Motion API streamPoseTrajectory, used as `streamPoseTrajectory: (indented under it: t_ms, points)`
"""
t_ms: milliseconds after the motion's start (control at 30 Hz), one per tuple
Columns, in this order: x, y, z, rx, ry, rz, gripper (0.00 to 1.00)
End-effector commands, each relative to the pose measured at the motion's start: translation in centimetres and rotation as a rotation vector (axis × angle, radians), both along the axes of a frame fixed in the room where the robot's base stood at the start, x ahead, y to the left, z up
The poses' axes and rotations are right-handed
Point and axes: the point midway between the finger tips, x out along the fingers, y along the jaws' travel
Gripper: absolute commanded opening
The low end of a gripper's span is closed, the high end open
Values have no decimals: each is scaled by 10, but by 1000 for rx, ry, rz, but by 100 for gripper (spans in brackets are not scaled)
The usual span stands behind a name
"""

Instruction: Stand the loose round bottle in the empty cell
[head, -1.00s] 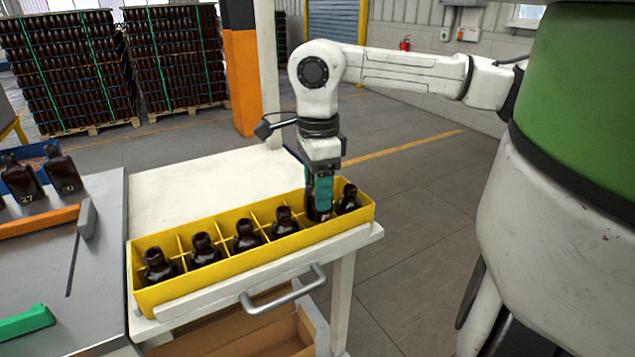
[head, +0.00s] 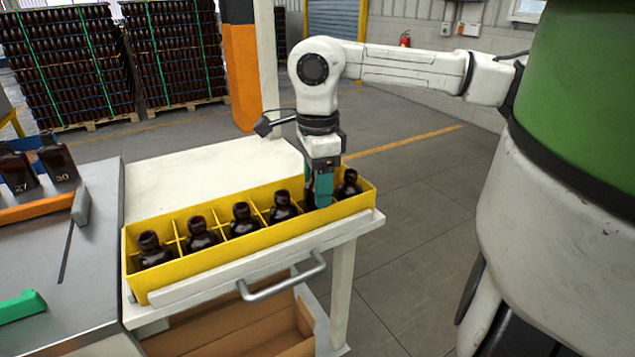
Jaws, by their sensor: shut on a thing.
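A long yellow crate (head: 215,263) with a single row of cells stands on the white table. Dark amber bottles stand in its cells, several to the left of my gripper and one (head: 348,184) in the right end cell. My gripper (head: 320,192) is at the cell second from the right, its teal fingers reaching down to the crate's rim. It is shut on a dark amber bottle (head: 309,186), which shows only as a sliver beside the fingers. The held bottle is down inside the cell; its base is hidden, so I cannot tell whether it touches the floor.
The white tabletop (head: 195,175) behind the crate is clear. A metal handle (head: 285,284) sticks out in front, above an open cardboard box (head: 235,335). On the grey bench at left stand flat bottles marked 27 (head: 17,170) and 30 (head: 57,160), behind an orange bar (head: 38,212).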

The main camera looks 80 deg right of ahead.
Motion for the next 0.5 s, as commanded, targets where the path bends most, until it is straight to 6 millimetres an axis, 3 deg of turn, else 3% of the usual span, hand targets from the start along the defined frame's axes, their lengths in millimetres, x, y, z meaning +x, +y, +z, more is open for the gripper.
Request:
streamPoseTrajectory:
  t_ms: [233,267,500]
  points:
    - [0,0,-4,0,0,0,25]
    - [0,0,-2,0,0,0,61]
    - [0,0,-2,1,0,0,84]
